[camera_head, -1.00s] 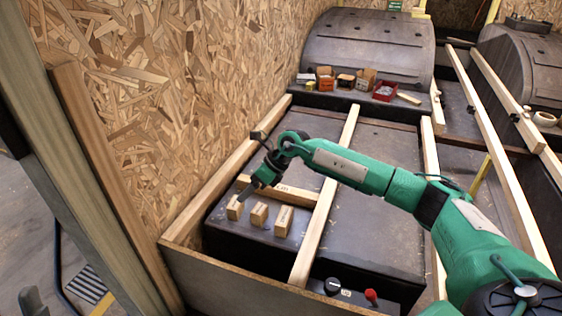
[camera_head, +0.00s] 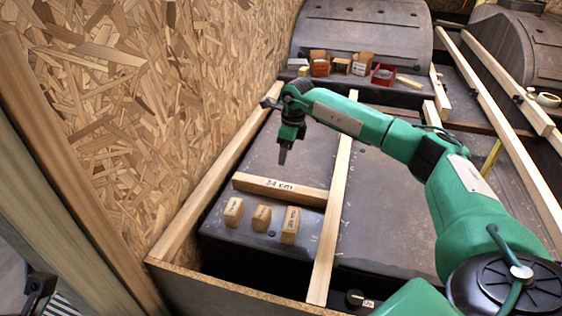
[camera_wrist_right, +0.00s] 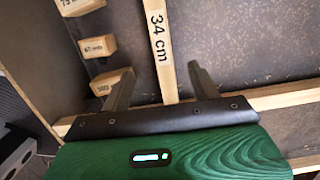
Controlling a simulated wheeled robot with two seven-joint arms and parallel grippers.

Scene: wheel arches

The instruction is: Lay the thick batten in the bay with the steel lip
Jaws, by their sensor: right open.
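A pale batten (camera_head: 280,188) marked "34 cm" lies flat on the dark panel, its right end by a long wooden rail (camera_head: 330,230). Its thickness is hard to compare with other timber. My right gripper (camera_head: 282,158) is open and empty, just behind and above the batten in the head view. In the right wrist view the batten (camera_wrist_right: 158,40) shows between the spread fingers (camera_wrist_right: 160,88), apart from them. I cannot pick out a steel lip on any bay. A dark part at the lower left of the head view may be my left gripper (camera_head: 38,290); its jaws are unclear.
Three small wooden blocks (camera_head: 261,217) stand in front of the batten. An OSB wall (camera_head: 170,110) rises along the left. Small boxes and a red bin (camera_head: 383,75) sit by the far wheel arch (camera_head: 365,35).

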